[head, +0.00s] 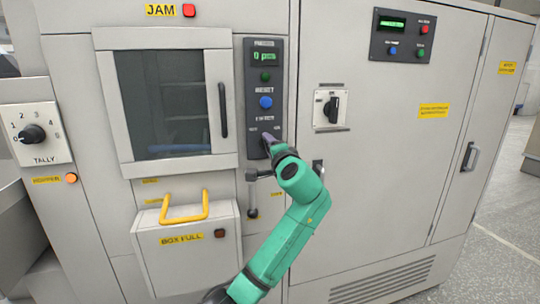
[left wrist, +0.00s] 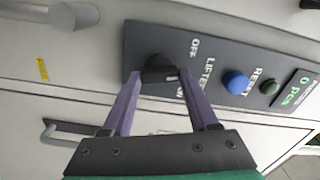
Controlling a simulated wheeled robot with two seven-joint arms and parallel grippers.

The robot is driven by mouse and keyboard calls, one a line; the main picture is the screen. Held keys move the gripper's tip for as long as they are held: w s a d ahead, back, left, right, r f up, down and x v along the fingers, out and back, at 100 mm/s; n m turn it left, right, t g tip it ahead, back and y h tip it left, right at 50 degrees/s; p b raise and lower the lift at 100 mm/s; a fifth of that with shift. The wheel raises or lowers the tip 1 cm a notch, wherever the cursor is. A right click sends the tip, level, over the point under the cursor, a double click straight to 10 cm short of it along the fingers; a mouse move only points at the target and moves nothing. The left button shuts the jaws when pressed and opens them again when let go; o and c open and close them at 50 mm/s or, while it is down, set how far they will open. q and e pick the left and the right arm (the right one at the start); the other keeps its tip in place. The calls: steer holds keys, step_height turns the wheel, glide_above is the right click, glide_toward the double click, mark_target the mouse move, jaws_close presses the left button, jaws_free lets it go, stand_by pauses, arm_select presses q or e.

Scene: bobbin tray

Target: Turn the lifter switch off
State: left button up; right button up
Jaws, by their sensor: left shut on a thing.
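The lifter switch is a black knob (left wrist: 158,68) on the dark control panel (left wrist: 140,40), between the OFF and ON labels in the left wrist view. My left gripper (left wrist: 160,75) has its two purple fingers on either side of the knob, shut on it. A small light mark shows on the knob's ON side, but I cannot tell its exact setting. In the head view my left gripper (head: 268,142) reaches the lower end of the panel (head: 251,80) and hides the knob. My right gripper is not in view.
A blue reset button (head: 265,102) and a green button (head: 265,77) sit above the switch. A lever (head: 252,195) hangs below it. A windowed door (head: 165,100) is to the left, a box with a yellow handle (head: 185,208) below, and a rotary switch (head: 331,109) to the right.

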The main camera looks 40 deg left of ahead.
arm_select(q)
steer(key=n+b, duration=0.2)
steer(key=n, duration=0.2)
steer(key=shift+f+n+b, duration=0.25)
steer(key=shift+n+b, duration=0.15)
stand_by(0.4)
steer(key=o, duration=1.4)
steer(key=shift+r, duration=0.1)
steer(key=shift+r, duration=0.1)
steer(key=b+v, duration=0.2)
steer(key=v, duration=1.2)
steer(key=shift+s+d+b, duration=0.15)
steer(key=shift+d+b, duration=0.1)
steer(key=shift+b, duration=0.1)
